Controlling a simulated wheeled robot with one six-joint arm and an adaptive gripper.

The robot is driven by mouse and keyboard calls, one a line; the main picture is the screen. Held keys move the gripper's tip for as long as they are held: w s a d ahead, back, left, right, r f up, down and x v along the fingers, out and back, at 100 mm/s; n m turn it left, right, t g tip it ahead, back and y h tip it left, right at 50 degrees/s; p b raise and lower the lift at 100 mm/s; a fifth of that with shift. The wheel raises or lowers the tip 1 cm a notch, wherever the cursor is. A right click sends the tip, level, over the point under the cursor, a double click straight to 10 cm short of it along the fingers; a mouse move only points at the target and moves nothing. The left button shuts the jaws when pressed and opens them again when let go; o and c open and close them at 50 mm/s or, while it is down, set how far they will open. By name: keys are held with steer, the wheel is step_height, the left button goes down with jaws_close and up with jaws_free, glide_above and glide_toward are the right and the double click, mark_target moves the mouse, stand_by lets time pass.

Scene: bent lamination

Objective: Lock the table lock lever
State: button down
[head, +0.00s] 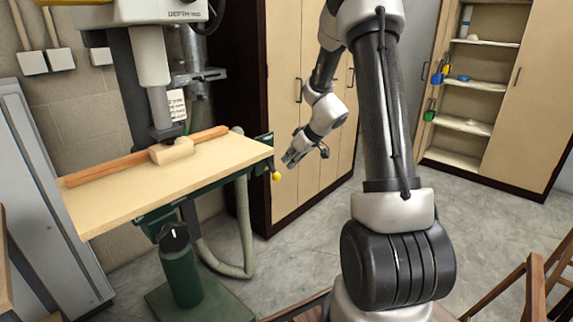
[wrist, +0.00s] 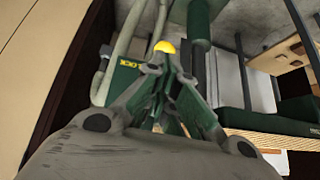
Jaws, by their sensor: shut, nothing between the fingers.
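The table lock lever shows as a yellow knob (head: 277,176) at the right end of the drill press table, below its corner. In the wrist view the yellow knob (wrist: 165,46) appears just beyond my fingertips; I cannot tell whether they touch. The lever's shaft is mostly hidden behind the fingers. A green plate (wrist: 127,66) with yellow lettering, seemingly "LOCK", lies beside it. My gripper (head: 289,158) is close to the right of the table corner. In the wrist view my gripper (wrist: 168,62) has its fingers together, with nothing held between them.
The wooden drill table (head: 110,197) carries a fence (head: 95,174) and a wooden block (head: 172,151) under the drill. A grey hose (head: 244,225) hangs below the table, near the green column (head: 180,270). Tall cabinets (head: 285,110) stand behind my gripper. The floor to the right is partly clear.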

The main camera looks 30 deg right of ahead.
steer(key=s+d+r, duration=0.3)
steer(key=s, duration=0.3)
steer(key=shift+s+r, duration=0.35)
steer(key=shift+s, duration=0.05)
